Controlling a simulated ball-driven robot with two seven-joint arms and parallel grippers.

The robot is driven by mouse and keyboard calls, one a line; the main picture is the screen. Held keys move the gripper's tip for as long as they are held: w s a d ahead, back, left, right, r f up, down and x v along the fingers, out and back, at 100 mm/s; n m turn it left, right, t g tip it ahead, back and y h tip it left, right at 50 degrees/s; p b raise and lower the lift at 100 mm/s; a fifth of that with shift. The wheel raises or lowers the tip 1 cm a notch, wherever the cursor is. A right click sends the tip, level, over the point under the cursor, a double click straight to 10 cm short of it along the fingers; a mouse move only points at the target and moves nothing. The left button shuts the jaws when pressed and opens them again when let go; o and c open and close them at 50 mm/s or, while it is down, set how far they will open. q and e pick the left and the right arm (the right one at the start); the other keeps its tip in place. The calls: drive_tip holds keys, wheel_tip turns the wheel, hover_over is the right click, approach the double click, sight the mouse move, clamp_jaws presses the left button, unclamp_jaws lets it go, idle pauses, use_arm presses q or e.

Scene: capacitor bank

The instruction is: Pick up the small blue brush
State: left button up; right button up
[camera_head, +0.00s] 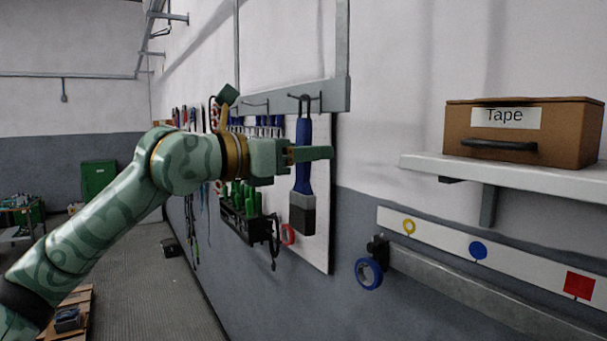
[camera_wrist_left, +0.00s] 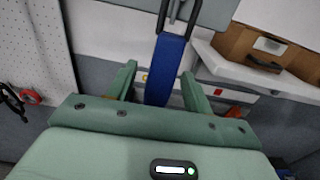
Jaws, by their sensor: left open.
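The small blue brush (camera_head: 302,180) hangs upright from a hook on the metal rail, its blue handle above and its dark bristles below. It also shows in the left wrist view (camera_wrist_left: 165,68), where its handle stands between the two fingers. My left gripper (camera_head: 318,153) is open at the handle's middle, with a finger across it in the head view. In the left wrist view the left gripper (camera_wrist_left: 158,85) has a finger on each side of the handle, with a gap on the right side. The bristles are hidden in the wrist view. My right gripper is not in view.
A grey metal rail (camera_head: 290,97) with hooks holds the brush in front of a white pegboard (camera_head: 322,250) of tools. At right, a shelf (camera_head: 520,173) carries a cardboard Tape box (camera_head: 575,130). A blue tape roll (camera_head: 369,274) hangs below. Open floor lies at left.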

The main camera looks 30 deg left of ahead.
use_arm(q)
drive_tip(key=shift+a, duration=0.1)
drive_tip(key=c, duration=1.1)
drive_tip(key=shift+o, duration=0.2)
drive_tip(key=shift+r+b, duration=0.35)
drive_tip(key=shift+r, duration=0.2)
drive_tip(key=shift+s+a+r, duration=0.1)
drive_tip(key=shift+s+a, duration=0.1)
drive_tip(key=shift+s, duration=0.15)
drive_tip(key=b+v, duration=0.7)
drive_tip(key=v, duration=1)
